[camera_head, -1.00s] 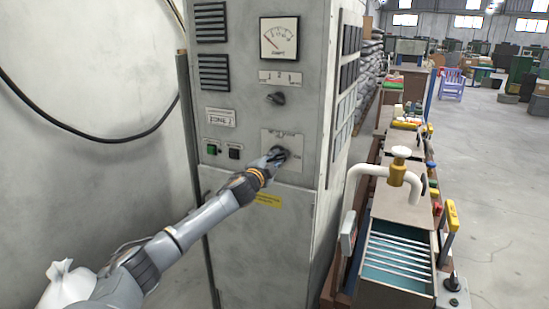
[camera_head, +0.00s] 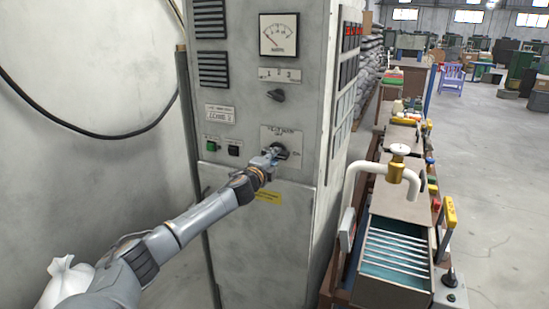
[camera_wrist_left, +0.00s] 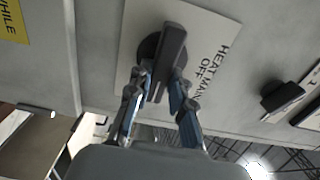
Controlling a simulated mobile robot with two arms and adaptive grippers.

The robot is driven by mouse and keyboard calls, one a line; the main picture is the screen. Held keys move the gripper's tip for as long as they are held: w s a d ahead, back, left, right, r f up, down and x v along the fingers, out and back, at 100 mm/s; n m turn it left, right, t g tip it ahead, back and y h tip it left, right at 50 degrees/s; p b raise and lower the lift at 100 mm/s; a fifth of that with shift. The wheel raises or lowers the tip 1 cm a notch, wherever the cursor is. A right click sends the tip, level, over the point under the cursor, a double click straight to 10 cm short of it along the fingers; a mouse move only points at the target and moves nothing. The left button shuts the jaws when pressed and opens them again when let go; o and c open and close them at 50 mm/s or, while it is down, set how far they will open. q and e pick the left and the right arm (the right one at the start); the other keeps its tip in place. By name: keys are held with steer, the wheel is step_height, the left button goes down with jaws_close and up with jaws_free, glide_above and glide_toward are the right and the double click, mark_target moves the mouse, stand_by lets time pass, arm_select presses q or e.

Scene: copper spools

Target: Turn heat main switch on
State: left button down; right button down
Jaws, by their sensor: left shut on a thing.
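The heat main switch is a black rotary knob (camera_head: 282,150) on a pale plate (camera_head: 270,133) low on the front of the grey cabinet. It also shows in the left wrist view (camera_wrist_left: 172,45), with the printed words HEAT MAIN and OFF beside it. My left gripper (camera_head: 273,155) is at the knob, with its two fingers (camera_wrist_left: 159,78) closed on either side of the bar handle. The fingers partly hide the knob in the head view, so its exact pointing is hard to read there. My right gripper is not in view.
Above are another black knob (camera_head: 276,95) and a dial gauge (camera_head: 279,34). A green button (camera_head: 211,145) sits to the left. Red lights (camera_head: 352,30) glow on the cabinet's side. A workbench with pipe and brass valve (camera_head: 395,171) stands close on the right.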

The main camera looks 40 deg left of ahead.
arm_select(q)
steer(key=shift+f, duration=0.1)
steer(key=c, duration=1.2)
jaws_free()
steer(key=v, duration=1.2)
